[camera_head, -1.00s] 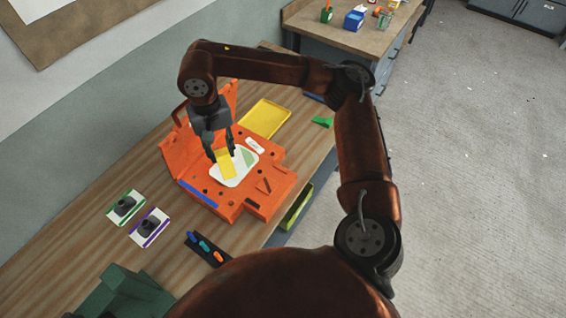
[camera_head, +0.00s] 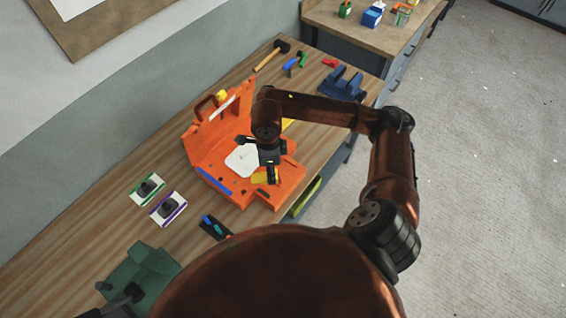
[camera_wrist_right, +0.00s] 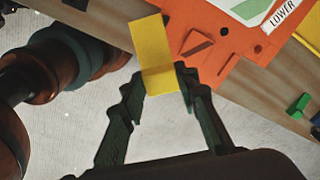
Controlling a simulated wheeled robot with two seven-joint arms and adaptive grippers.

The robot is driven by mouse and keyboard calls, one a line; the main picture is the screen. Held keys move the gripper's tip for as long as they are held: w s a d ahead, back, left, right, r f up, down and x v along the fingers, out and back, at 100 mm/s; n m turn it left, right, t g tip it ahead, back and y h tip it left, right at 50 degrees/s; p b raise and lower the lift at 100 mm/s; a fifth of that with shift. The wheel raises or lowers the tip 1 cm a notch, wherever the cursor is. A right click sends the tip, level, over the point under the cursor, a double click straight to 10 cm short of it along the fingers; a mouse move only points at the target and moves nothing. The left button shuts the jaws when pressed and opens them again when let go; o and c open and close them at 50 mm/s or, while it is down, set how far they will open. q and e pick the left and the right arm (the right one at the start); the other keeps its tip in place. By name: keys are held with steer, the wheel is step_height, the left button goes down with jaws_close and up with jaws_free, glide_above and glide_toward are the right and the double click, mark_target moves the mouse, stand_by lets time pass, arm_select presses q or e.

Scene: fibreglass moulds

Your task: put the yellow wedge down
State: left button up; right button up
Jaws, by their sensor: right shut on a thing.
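My right gripper (camera_head: 271,174) is shut on the yellow wedge (camera_head: 259,178). In the right wrist view the fingers (camera_wrist_right: 160,80) grip the wedge (camera_wrist_right: 151,45) from both sides, and its flat long end sticks out past the fingertips. In the head view the wedge shows at the front right part of the orange mould (camera_head: 240,192), partly hidden by the gripper. I cannot tell whether it touches the mould. My left gripper is not in view.
A white plate (camera_head: 240,160) lies on the mould. Two small cards with dark knobs (camera_head: 148,188) and a dark tool holder (camera_head: 216,228) lie to the left and front. A green object (camera_wrist_right: 299,104) lies on the wooden bench (camera_head: 110,215). A hammer (camera_head: 272,57) lies at the back.

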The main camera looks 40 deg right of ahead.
steer(key=s+d+m+p, duration=0.1)
steer(key=s+m+p, duration=0.1)
steer(key=s+m, duration=0.35)
steer(key=m+p, duration=0.3)
steer(key=p, duration=0.2)
glide_above(290, 170)
steer(key=f, duration=1)
steer(key=shift+s+a+f, duration=0.25)
steer(key=shift+s, duration=0.1)
steer(key=shift+w+d+f, duration=0.1)
steer(key=shift+d+f, duration=0.05)
steer(key=shift+f, duration=0.05)
step_height(290, 170, down, 3)
steer(key=shift+w+r+p, duration=0.1)
steer(key=shift+p, duration=0.8)
steer(key=shift+d+f, duration=0.1)
steer(key=shift+f, duration=0.15)
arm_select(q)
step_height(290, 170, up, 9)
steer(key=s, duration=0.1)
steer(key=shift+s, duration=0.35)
arm_select(e)
steer(key=shift+f, duration=0.1)
